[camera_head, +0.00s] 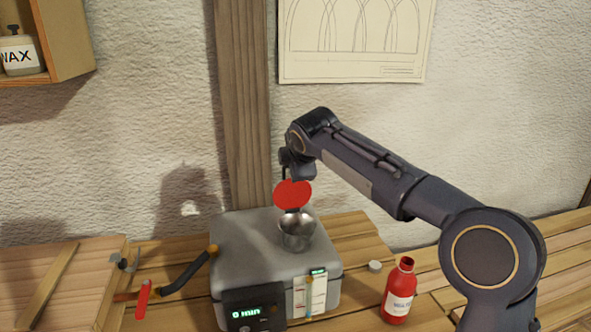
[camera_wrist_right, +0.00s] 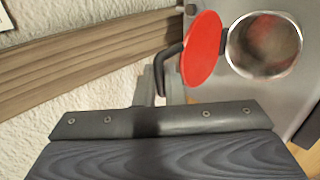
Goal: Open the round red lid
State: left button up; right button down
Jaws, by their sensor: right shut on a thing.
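The round red lid (camera_head: 292,194) is raised and tilted up beside the open metal filler cup (camera_head: 297,232) on top of the grey box (camera_head: 240,240). In the right wrist view the lid (camera_wrist_right: 201,49) stands steeply on its hinge, left of the cup (camera_wrist_right: 263,45), whose mouth is uncovered. A dark bent handle (camera_wrist_right: 170,60) sits on the lid's back. My right gripper (camera_head: 289,168) is at this handle, behind and above the lid, shut on it; the fingers (camera_wrist_right: 156,82) show only partly in the wrist view. My left gripper is out of view.
A red bottle (camera_head: 398,293) stands right of the box, near a small grey cap (camera_head: 375,266). A black hose (camera_head: 188,272) and a red-handled tool (camera_head: 143,298) lie left. A wooden post (camera_head: 243,100) and wall are close behind.

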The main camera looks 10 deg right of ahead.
jog(key=shift+w+f, duration=0.1)
jog(key=shift+w, duration=2.15)
jog(key=c, duration=1.2)
grip_release()
jog(key=shift+o, duration=0.2)
jog(key=shift+s+f, duration=0.1)
jog(key=shift+f, duration=0.2)
jog(key=v, duration=0.9)
jog(key=shift+p, duration=0.4)
